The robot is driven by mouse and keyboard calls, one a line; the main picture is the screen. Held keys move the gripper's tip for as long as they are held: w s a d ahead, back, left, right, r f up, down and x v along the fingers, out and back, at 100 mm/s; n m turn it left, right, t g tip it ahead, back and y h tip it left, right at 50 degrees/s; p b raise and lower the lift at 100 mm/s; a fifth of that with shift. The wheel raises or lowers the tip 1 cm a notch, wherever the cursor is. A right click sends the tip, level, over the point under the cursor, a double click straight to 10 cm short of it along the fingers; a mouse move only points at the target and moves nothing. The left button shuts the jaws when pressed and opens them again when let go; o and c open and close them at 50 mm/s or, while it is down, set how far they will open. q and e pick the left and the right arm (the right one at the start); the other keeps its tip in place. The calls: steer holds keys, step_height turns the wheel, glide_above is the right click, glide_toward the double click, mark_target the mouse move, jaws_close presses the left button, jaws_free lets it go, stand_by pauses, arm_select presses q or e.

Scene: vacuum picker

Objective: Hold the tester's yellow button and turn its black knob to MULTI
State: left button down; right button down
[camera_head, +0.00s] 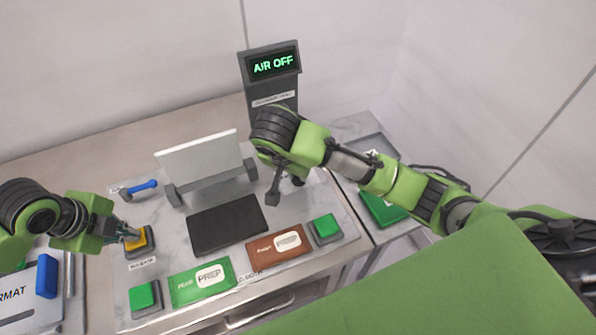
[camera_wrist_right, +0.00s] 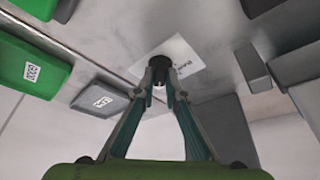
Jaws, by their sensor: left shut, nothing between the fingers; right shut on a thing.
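The yellow button (camera_head: 136,242) sits on a dark square base at the left of the grey panel. My left gripper (camera_head: 128,232) is shut and empty, its tips at the button; I cannot tell how far it is pressed. The black knob (camera_wrist_right: 176,72) stands on a white label plate (camera_wrist_right: 188,64) in the right wrist view. My right gripper (camera_wrist_right: 163,92) is shut on the knob there. The label's lettering is too small and partly covered to read. In the head view my right arm hides most of the knob area.
A display (camera_head: 274,64) reads "AIR OFF". Green buttons (camera_head: 143,296) (camera_head: 326,227), a green PREP card (camera_head: 202,283), a brown PREP card (camera_head: 279,247), a black pad (camera_head: 227,224), a blue-handled lever (camera_head: 140,187) and a white board (camera_head: 199,158) crowd the panel.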

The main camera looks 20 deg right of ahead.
arm_select(q)
steer(key=shift+s+a+f, duration=0.15)
steer(key=shift+s+f, duration=0.05)
steer(key=shift+f, duration=0.15)
arm_select(e)
steer(key=shift+d, duration=0.2)
steer(key=c, duration=2.1)
jaws_free()
steer(key=shift+a+r, duration=0.3)
steer(key=shift+r, duration=0.25)
steer(key=shift+s+r, duration=0.25)
steer(key=shift+r, duration=0.4)
steer(key=v, duration=0.9)
steer(key=shift+s+a+r, duration=0.1)
steer(key=shift+s+r, duration=0.15)
steer(key=shift+s, duration=0.05)
arm_select(q)
steer(key=shift+r, duration=0.1)
arm_select(e)
steer(key=shift+r, duration=0.1)
